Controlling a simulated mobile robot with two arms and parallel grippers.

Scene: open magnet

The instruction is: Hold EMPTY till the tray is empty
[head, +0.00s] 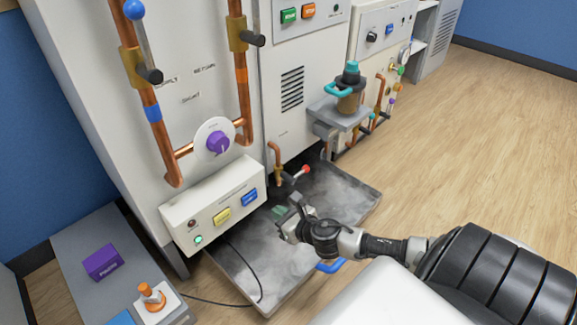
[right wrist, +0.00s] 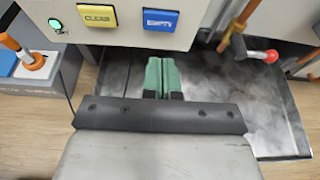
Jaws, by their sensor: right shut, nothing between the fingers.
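The EMPTY button is blue and sits at the right of a white control box (head: 213,205); I see the button in the head view (head: 249,197) and close up in the right wrist view (right wrist: 161,20). My right gripper (head: 281,211) is shut and empty, its green fingertips (right wrist: 163,72) pressed together. It is over the tray, below and in front of the button, apart from it. The wide metal tray (head: 372,203) lies on the floor under the cabinets. Grey, cloudy vapour covers much of its inside, so its contents are unclear. My left gripper is out of view.
A yellow CLEAR button (head: 222,215) is left of EMPTY. A green lamp (head: 198,239) glows; the lamp above it is dark. A red-tipped valve lever (head: 304,170) stands over the tray. A black cable (head: 262,285) crosses it. A purple box (head: 102,262) and orange joystick (head: 150,294) are at left.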

